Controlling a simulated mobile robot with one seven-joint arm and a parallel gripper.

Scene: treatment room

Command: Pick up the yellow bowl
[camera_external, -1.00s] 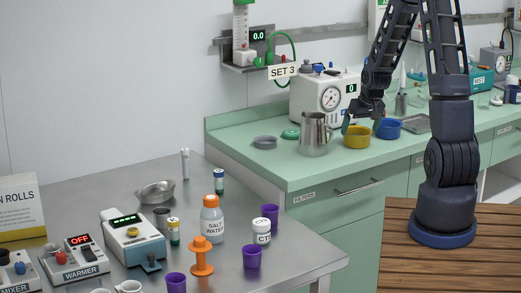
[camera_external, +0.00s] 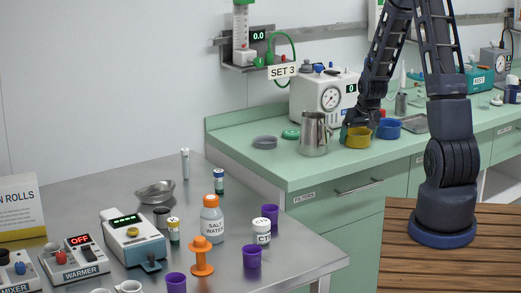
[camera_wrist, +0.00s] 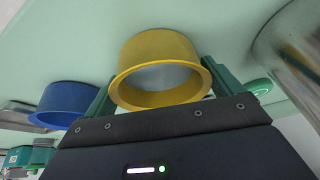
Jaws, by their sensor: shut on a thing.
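The yellow bowl (camera_external: 357,141) is on or just above the green counter (camera_external: 310,174); I cannot tell if its base touches. It also shows in the wrist view (camera_wrist: 150,50), upright in the outside view. My gripper (camera_external: 359,129) is shut on the yellow bowl, with one green finger on each side of it. The wrist view shows the same fingers of my gripper (camera_wrist: 157,82) against the bowl's outer sides. The bowl looks empty.
A blue bowl (camera_external: 389,132) sits close on the right of the yellow bowl. A metal jug (camera_external: 314,137) stands close on its left. A white device with a gauge (camera_external: 320,98) stands behind. A grey tray (camera_external: 416,124) lies farther right. The counter's front strip is clear.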

